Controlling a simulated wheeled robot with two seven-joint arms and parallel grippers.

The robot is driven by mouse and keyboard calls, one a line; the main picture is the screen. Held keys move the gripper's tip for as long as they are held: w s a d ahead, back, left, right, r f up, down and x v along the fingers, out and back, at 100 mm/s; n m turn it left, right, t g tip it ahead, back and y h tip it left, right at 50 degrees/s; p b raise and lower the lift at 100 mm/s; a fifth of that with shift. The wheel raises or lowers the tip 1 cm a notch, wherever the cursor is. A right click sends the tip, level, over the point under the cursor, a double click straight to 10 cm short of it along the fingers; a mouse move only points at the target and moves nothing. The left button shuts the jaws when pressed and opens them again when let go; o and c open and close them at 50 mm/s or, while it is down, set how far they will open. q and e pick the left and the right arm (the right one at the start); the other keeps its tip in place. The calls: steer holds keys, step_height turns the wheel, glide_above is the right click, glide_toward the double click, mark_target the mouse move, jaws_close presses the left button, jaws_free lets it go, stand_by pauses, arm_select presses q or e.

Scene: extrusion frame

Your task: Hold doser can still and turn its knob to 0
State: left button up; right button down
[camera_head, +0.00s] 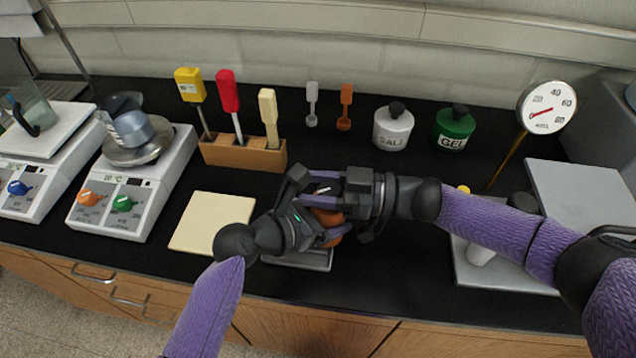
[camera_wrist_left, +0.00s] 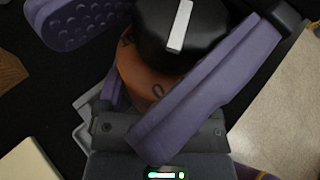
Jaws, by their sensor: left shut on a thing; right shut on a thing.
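The doser can (camera_head: 331,216) is orange with a black knob (camera_wrist_left: 188,30) on top. A white pointer line runs across the knob; part of the can's dark scale marking shows below it in the left wrist view. My left gripper (camera_head: 326,222) is shut on the can from the left and front. My right gripper (camera_head: 323,189) reaches in from the right above it and is shut on the knob, its purple fingers on either side. The can (camera_wrist_left: 140,80) is partly hidden by the fingers, and most of its scale cannot be read.
A grey flat tray (camera_head: 305,262) lies under the can at the bench's front edge. A cream mat (camera_head: 212,222) lies to the left, with scales (camera_head: 130,190) beyond. A wooden holder (camera_head: 243,154) with spatulas, a white SALT can (camera_head: 393,128) and a green GEL can (camera_head: 453,128) stand behind.

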steer(key=shift+n+g, duration=0.3)
steer(key=shift+g, duration=0.2)
steer(key=shift+c, duration=1)
jaws_free()
